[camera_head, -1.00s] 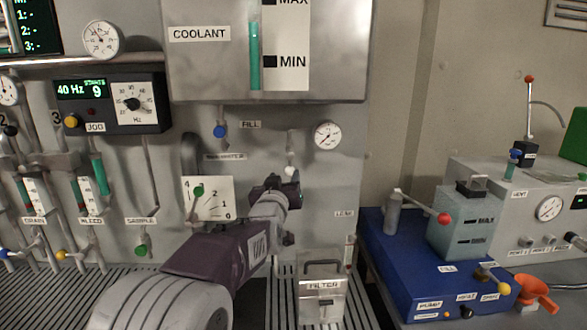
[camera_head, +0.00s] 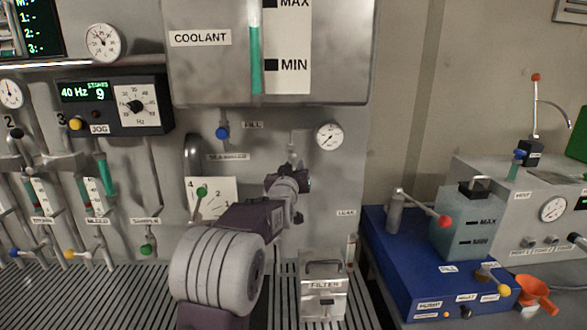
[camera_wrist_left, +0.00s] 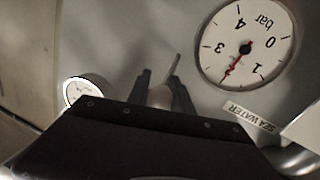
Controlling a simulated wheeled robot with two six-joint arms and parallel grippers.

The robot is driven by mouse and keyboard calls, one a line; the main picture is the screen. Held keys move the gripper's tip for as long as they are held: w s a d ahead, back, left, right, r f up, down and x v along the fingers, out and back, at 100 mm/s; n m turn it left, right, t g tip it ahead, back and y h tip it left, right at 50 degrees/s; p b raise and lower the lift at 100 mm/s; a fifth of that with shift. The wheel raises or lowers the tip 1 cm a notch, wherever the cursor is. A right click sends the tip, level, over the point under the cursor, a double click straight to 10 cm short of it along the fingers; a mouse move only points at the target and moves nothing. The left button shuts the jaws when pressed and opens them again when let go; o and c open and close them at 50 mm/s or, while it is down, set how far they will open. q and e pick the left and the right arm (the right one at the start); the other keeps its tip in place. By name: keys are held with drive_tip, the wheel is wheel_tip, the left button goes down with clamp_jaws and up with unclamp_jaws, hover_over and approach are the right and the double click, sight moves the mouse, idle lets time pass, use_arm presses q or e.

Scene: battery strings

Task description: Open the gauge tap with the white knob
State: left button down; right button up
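The gauge tap sits on the grey panel below and left of a small round gauge (camera_head: 329,136). My left gripper (camera_head: 290,172) is in front of it in the head view and hides its knob. In the left wrist view, the pale rounded knob (camera_wrist_left: 160,97) is between the two dark fingers of my left gripper (camera_wrist_left: 160,77), with a thin grey lever or stem (camera_wrist_left: 173,66) beyond it. The fingers stand apart on either side of the knob; I cannot see clear contact. The small gauge also shows there (camera_wrist_left: 86,90). My right gripper is not in view.
A larger bar gauge (camera_wrist_left: 247,46) is close to my gripper in the wrist view. A blue-knob tap (camera_head: 222,133) is to the upper left and a green-knob one (camera_head: 201,190) to the left. The filter box (camera_head: 323,289) stands below. The coolant tank (camera_head: 210,72) hangs above.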

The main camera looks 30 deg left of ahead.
use_arm(q)
drive_tip(key=shift+a, duration=0.1)
drive_tip(key=s+a+r+m+g+y+p, duration=0.2)
drive_tip(key=a+r+m+g+p, duration=0.1)
drive_tip(key=m+p, duration=1.2)
drive_tip(key=shift+s+a+r+m+g+p, duration=0.35)
drive_tip(key=shift+a+r+p, duration=0.2)
drive_tip(key=shift+p, duration=1.5)
drive_tip(key=c, duration=1.2)
unclamp_jaws()
drive_tip(key=shift+c, duration=0.2)
drive_tip(key=shift+o, duration=0.5)
drive_tip(key=shift+d, duration=0.1)
